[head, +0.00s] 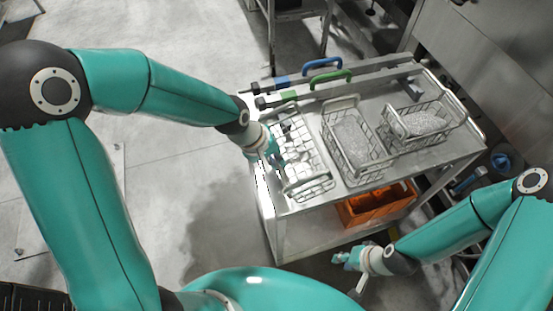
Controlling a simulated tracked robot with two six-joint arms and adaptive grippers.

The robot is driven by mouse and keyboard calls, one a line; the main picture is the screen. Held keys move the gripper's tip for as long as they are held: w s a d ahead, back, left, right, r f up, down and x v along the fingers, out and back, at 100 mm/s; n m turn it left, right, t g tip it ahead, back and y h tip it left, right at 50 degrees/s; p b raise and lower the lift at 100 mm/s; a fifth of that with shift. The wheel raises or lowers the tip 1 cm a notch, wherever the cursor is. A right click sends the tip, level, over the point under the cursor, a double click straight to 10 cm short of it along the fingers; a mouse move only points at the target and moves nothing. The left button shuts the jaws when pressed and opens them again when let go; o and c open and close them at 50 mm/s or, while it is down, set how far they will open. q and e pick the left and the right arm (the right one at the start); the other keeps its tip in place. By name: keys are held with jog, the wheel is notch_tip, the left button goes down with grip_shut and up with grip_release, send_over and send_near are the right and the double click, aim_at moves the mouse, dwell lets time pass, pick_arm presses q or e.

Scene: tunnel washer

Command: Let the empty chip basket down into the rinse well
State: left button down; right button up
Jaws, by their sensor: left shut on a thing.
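Three wire baskets stand in a row on a metal cart (396,165). The left basket (312,186) shows a grid of pale squares; I cannot tell whether these are contents or the surface seen through the mesh. The middle basket (352,138) and right basket (418,120) hold grey, grainy material. My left gripper (276,158) is at the left side of the left basket and appears shut on its edge; the fingers are small and partly hidden. My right gripper (347,261) is low in front of the cart, away from the baskets; its jaw opening is unclear. I cannot make out a rinse well.
A blue-handled tool (322,64) and a green-handled tool (331,82) lie along the cart's back edge. An orange crate (372,207) sits on the lower shelf. A steel machine wall (490,60) stands at right. The floor left of the cart is clear.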

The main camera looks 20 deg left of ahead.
pick_arm(q)
jog(key=shift+r, duration=0.1)
jog(key=shift+r+p, duration=2.2)
jog(key=shift+r, duration=0.8)
jog(key=shift+w, duration=0.1)
